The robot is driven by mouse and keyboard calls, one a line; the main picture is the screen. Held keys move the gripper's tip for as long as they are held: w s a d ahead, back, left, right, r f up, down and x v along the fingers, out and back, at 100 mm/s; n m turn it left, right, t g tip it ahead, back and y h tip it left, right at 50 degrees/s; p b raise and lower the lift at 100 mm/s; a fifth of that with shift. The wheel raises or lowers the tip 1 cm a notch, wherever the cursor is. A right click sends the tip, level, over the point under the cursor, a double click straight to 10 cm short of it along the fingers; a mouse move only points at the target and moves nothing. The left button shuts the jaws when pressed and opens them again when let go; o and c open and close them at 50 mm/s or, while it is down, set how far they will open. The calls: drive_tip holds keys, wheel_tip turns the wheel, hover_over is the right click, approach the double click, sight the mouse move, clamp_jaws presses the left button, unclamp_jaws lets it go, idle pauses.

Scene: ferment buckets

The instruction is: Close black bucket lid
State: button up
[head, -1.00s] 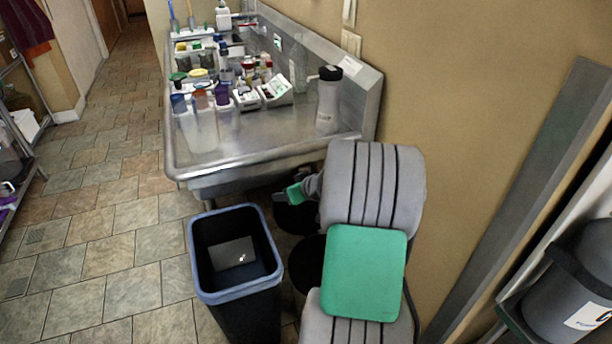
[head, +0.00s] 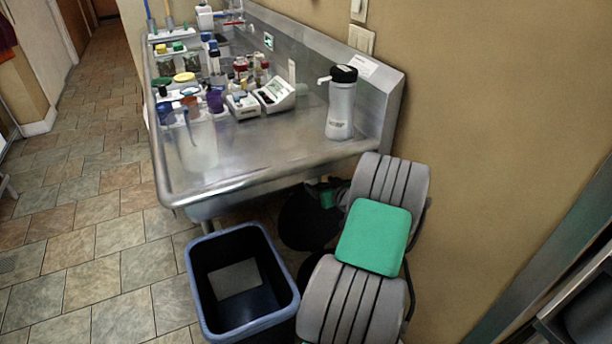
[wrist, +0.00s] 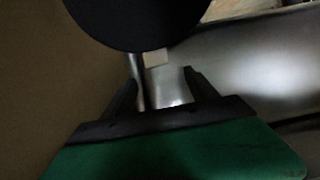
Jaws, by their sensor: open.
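A black round shape (head: 308,222), which looks like the black bucket or its lid, is in the shadow under the sink's front edge in the head view. I cannot tell there whether its lid is up or down. A second dark round part (head: 304,272) shows below it, mostly behind my arm. In the wrist view a large black disc (wrist: 137,18) fills the top, just beyond my fingertips. My gripper (wrist: 160,77) is open with nothing between its fingers. In the head view my gripper is dark and partly hidden beside the black shape.
A blue-rimmed open bin (head: 204,246) stands on the tiled floor left of my arm. The steel sink counter (head: 270,150) overhangs the black shape and carries bottles and a white dispenser (head: 341,105). A tan wall (head: 480,120) is at right. Floor at left is clear.

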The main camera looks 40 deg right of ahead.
drive_tip(key=x, duration=0.6)
drive_tip(key=shift+w+d+f, duration=0.2)
drive_tip(key=shift+w+d, duration=0.05)
drive_tip(key=shift+d, duration=0.15)
drive_tip(key=shift+c, duration=0.6)
clamp_jaws()
